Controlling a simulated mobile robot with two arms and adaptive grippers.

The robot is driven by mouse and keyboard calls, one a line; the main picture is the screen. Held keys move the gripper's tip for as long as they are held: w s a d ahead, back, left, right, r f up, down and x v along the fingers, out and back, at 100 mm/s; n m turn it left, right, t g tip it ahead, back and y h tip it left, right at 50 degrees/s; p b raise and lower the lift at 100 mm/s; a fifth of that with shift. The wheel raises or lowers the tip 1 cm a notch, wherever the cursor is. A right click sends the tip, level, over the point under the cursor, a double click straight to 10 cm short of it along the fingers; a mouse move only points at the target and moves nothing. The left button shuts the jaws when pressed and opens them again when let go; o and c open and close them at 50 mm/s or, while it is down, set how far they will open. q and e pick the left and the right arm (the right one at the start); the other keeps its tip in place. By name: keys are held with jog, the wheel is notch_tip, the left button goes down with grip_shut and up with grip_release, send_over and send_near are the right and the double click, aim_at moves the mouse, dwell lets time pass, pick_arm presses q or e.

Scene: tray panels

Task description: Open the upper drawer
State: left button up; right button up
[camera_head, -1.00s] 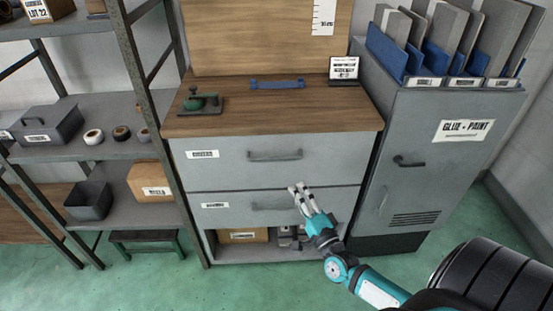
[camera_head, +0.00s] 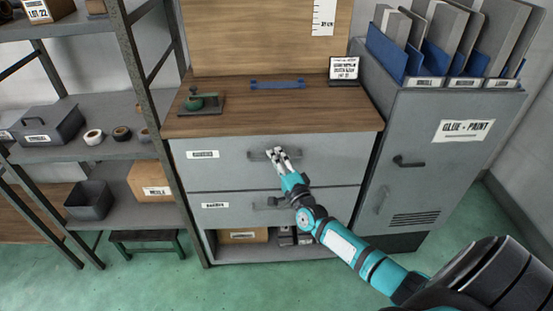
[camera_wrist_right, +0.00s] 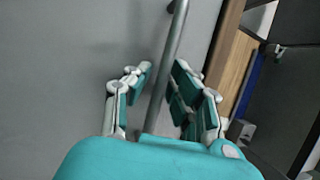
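The upper drawer (camera_head: 225,168) is a grey panel under the wooden worktop, with a white label at its left, and it looks closed. Its horizontal bar handle (camera_head: 256,155) is partly covered by my right gripper (camera_head: 277,155). In the right wrist view the handle (camera_wrist_right: 172,60) runs between the two fingers of the right gripper (camera_wrist_right: 158,92). The fingers are apart, with space on both sides of the bar. My left gripper is not in view.
The lower drawer (camera_head: 235,209) lies below, above an open shelf with a cardboard box (camera_head: 243,235). A grey cabinet (camera_head: 425,150) stands at the right and a shelving rack (camera_head: 155,130) at the left. The worktop (camera_head: 230,122) carries a green tool (camera_head: 200,102) and a blue handle-like piece (camera_head: 277,85).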

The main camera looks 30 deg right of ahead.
grip_shut()
jog(key=shift+s+a, duration=0.1)
dwell(0.3)
jog(key=s+a+p, duration=0.3)
jog(key=s+a, duration=0.3)
jog(key=s, duration=0.5)
jog(key=s+a+p, duration=0.4)
jog(key=s+a, duration=0.3)
jog(key=s, duration=0.5)
jog(key=shift+s+a, duration=0.2)
jog(key=shift+f, duration=0.1)
